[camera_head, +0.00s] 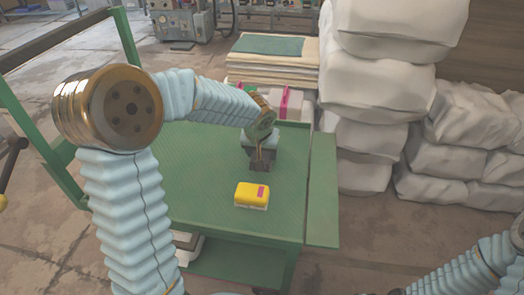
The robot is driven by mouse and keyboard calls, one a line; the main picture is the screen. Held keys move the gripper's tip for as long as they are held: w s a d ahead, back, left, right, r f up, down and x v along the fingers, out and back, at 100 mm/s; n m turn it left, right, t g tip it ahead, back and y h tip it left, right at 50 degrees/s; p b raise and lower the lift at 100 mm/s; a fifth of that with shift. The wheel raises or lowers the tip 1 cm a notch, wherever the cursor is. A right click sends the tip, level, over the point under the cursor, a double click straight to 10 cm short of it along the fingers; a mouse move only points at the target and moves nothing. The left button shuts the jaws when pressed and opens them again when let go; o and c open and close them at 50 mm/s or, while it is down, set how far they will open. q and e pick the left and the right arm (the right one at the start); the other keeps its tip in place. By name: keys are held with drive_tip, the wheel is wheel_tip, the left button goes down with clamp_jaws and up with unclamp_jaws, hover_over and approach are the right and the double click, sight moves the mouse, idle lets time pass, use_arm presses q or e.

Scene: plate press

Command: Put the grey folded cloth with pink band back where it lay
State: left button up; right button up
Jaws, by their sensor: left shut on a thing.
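My left gripper (260,149) is over the back part of the green table (195,160), pointing down. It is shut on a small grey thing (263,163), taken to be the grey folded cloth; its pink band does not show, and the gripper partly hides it. I cannot tell whether it touches the tabletop. A yellow folded cloth (247,194) with a pink band lies on the table, nearer than the gripper. My right arm shows at the bottom right; its gripper is out of view.
Behind the table are a light grey bundle (293,108) with a bright pink band and a stack of cream sheets (272,68) topped by a green cloth (268,44). White sacks (372,148) are piled at the right. The tabletop left of the yellow cloth is clear.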

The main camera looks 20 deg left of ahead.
use_arm(q)
drive_tip(key=o, duration=1.1)
drive_tip(key=shift+r+p, duration=0.25)
drive_tip(key=shift+p, duration=0.1)
drive_tip(key=v, duration=1.1)
drive_tip(key=shift+s+r, duration=0.2)
drive_tip(key=shift+r, duration=0.15)
